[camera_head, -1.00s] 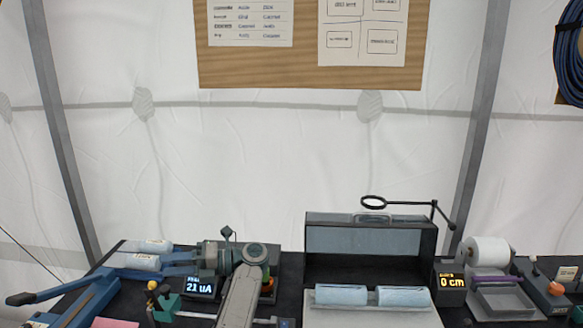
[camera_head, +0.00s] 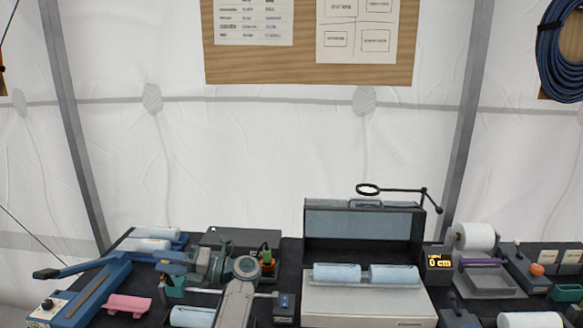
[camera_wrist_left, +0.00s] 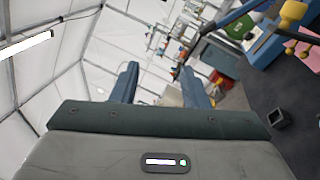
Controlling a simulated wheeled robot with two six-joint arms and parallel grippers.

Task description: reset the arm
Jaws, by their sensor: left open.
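My left arm (camera_head: 234,303) rises from the bottom of the head view, left of centre. Its gripper (camera_head: 166,261) points left above the dark bench, with blue fingers. In the left wrist view the two blue fingers (camera_wrist_left: 157,84) stand wide apart with nothing between them. The gripper is open and empty, and no object appears to touch it. My right gripper is not in view.
A blue lever press (camera_head: 88,293) stands at the left, close to the gripper. A grey case (camera_head: 370,303) with blue rolls (camera_head: 337,272) stands right of the arm.

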